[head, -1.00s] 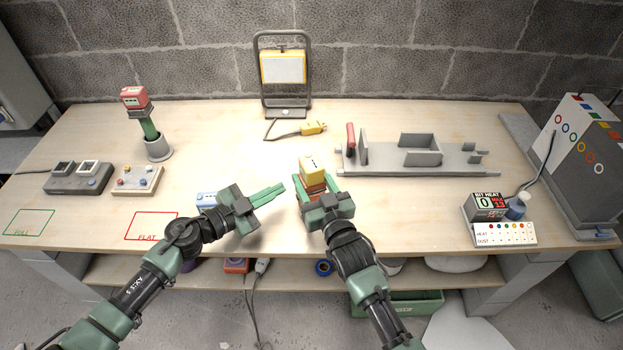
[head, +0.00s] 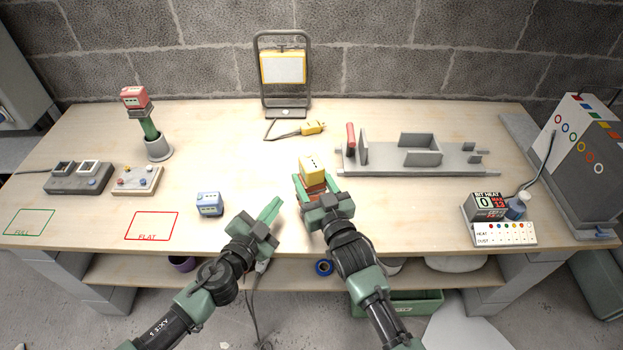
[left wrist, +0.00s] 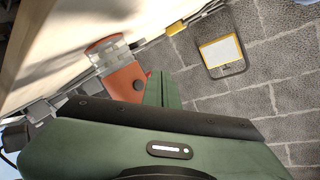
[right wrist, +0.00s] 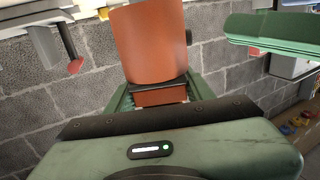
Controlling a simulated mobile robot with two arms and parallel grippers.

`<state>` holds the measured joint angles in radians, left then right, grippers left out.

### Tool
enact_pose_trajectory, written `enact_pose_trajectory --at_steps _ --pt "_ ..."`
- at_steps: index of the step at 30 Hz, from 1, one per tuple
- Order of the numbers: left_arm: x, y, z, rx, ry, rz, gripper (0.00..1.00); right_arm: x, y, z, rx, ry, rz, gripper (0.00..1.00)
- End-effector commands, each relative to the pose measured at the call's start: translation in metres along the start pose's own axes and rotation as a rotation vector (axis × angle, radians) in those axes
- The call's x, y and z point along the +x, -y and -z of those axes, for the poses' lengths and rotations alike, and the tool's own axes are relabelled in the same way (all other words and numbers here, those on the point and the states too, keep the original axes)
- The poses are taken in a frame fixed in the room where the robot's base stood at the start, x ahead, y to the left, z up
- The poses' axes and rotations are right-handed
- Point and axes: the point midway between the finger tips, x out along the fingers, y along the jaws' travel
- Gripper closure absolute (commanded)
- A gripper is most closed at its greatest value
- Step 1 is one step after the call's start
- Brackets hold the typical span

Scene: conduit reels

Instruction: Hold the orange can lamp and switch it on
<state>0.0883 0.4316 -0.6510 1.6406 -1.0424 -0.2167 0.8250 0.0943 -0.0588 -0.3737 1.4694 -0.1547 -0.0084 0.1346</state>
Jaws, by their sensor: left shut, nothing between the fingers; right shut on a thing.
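The orange can lamp (head: 314,188) is between the fingers of my right gripper (head: 316,184), which is shut on it. Its orange body (right wrist: 152,42) fills the middle of the right wrist view, with a dark knob on its right side. In the left wrist view the lamp (left wrist: 124,88) shows a dark round button, a clear band and an orange end cap; I see no glow in the band. My left gripper (head: 272,207) is shut and empty, to the left of the lamp and apart from it. Its green fingers (right wrist: 270,30) also show in the right wrist view.
A blue block (head: 209,204) stands left of my left gripper. A grey fixture (head: 415,160) lies behind right. A work light (head: 284,68) stands at the back.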

Motion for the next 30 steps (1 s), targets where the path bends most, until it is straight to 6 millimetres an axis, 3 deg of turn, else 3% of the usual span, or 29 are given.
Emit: enact_pose_trajectory --at_steps 9,30 --pt "0.014 -0.011 0.01 -0.001 0.0 -0.001 1.0 0.0 0.0 0.0 0.0 0.0 0.0 1.0" --pt "0.015 -0.011 0.011 0.0 0.0 -0.001 1.0 0.0 0.0 0.0 -0.001 -0.001 0.0 1.0"
